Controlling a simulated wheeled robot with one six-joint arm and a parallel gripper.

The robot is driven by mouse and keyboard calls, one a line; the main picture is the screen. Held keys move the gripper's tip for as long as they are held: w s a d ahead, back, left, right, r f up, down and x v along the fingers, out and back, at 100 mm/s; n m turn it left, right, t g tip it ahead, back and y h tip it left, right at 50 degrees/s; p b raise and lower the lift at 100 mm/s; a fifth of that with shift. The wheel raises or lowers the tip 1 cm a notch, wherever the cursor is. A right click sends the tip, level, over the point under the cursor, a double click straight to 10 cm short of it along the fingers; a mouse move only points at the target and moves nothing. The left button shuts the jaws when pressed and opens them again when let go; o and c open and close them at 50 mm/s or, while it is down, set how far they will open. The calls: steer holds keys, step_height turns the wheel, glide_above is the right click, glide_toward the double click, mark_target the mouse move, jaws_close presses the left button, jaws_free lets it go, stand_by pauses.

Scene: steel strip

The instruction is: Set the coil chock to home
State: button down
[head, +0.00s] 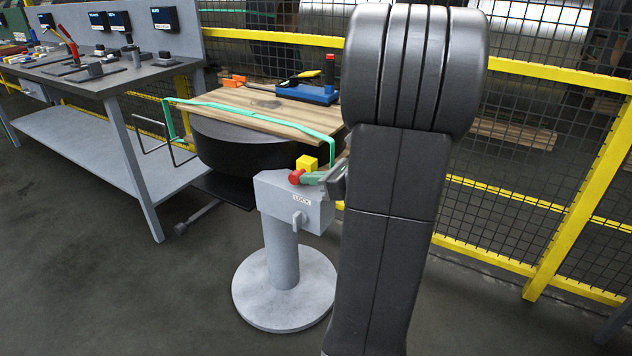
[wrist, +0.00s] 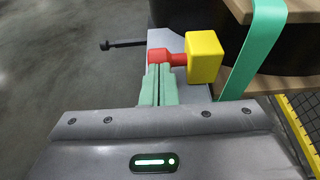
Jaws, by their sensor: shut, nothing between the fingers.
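The yellow block (head: 307,163) and the red knob (head: 296,177) beside it are at the top of a grey pedestal box (head: 285,205). The box has a small white label, partly readable as "LOCK", and a small grey lever (head: 299,218) on its front. I take the yellow block with its red knob to be the coil chock. In the wrist view the yellow block (wrist: 204,57) joins the red knob (wrist: 160,57) by a short red stem. My gripper (wrist: 159,68) has its green fingers together and empty, tips right at the knob; whether they touch it I cannot tell.
A dark coil (head: 232,148) under a wooden board (head: 300,115) with a green strap stands just behind the pedestal. A workbench (head: 95,82) is at left. A yellow-railed mesh fence (head: 540,200) runs behind. The floor at front left is clear.

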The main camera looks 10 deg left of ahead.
steer(key=shift+w+a+r+p, duration=0.1)
steer(key=shift+w+a+p, duration=0.1)
steer(key=shift+a+p, duration=0.3)
steer(key=shift+w+a+r+p, duration=0.15)
steer(key=shift+a+p, duration=0.15)
steer(key=shift+a, duration=0.25)
steer(key=shift+d+f, duration=0.1)
steer(key=shift+f, duration=0.05)
